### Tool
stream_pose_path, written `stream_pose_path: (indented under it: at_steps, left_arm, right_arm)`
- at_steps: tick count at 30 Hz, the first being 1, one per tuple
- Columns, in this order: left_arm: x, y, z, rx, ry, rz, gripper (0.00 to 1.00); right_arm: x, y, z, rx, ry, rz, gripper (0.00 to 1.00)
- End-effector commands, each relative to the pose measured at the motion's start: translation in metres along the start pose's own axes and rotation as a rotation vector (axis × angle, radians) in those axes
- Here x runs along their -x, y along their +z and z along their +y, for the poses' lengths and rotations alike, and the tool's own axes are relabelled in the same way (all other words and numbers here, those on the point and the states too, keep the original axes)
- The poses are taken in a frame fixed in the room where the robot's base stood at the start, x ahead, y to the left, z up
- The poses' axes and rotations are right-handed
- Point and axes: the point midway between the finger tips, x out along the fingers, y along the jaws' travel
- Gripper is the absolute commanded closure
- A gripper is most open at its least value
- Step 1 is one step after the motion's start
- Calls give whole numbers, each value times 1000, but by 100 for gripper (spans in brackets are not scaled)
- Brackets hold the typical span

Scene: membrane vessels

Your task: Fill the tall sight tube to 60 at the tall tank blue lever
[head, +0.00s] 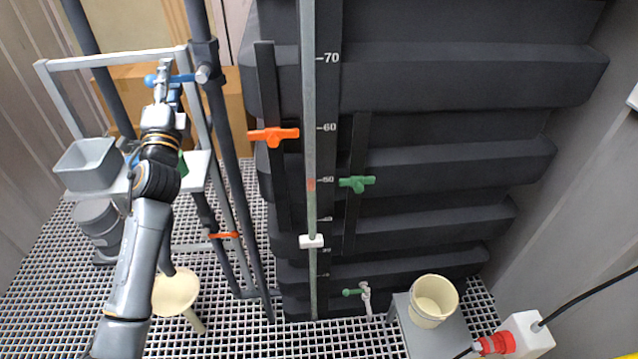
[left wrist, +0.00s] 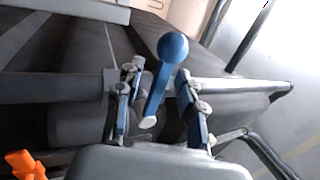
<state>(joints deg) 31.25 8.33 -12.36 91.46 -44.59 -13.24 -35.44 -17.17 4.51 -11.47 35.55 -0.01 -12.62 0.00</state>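The blue lever (head: 183,78) is on a dark vertical pipe at the upper left of the head view. In the left wrist view the lever (left wrist: 160,85), with its round blue knob, stands between my left gripper's fingers. My left gripper (head: 163,74) is at the lever. Its fingers (left wrist: 158,103) are apart, with a gap visible on each side of the lever. The tall sight tube (head: 308,120) runs upright before the dark tank (head: 450,80), beside marks up to 70. A red mark shows on it near 50. My right gripper is out of view.
Orange levers (head: 272,136) and green levers (head: 357,183) are on other pipes. A grey bin (head: 88,163) stands on a shelf near my left arm. A cream bucket (head: 433,300) and a round stool (head: 176,290) are lower down. Open grating floor lies between.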

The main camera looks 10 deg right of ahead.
Motion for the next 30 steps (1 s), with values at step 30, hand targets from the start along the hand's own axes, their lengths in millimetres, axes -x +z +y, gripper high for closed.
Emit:
stream_pose_path:
  at_steps: [30]
  left_arm:
    - [9,-4,20,280,0,-118,100]
  right_arm:
    - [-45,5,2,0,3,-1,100]
